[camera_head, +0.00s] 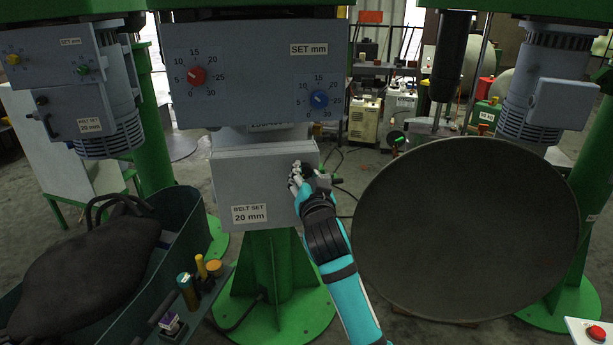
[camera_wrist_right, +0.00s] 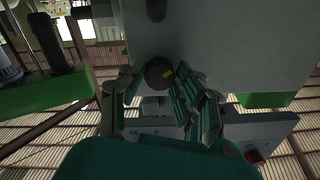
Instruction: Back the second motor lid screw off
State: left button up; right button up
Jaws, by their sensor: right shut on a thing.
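The motor lid (camera_head: 262,185) is a grey box face with a "BELT SET 20 mm" label, in the middle of the head view. My right gripper (camera_head: 306,174) is at its right edge, and its fingers hide most of what they hold. A second dark knob (camera_wrist_right: 156,10) shows on the grey lid face (camera_wrist_right: 215,40) at the top. My left gripper is not in view.
A grey panel with red (camera_head: 196,76) and blue (camera_head: 320,99) dials hangs above the lid. A large dark disc (camera_head: 468,230) stands close to the right of my arm. A green bin (camera_head: 188,235) with a dark bag (camera_head: 85,270) is at the left.

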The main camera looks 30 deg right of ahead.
grip_shut()
jog(key=shift+n, duration=0.6)
jog(key=n, duration=0.9)
jog(key=shift+n, duration=0.4)
jog(key=n, duration=0.5)
jog(key=shift+r, duration=0.1)
jog(key=n, duration=0.5)
jog(key=shift+n, duration=0.5)
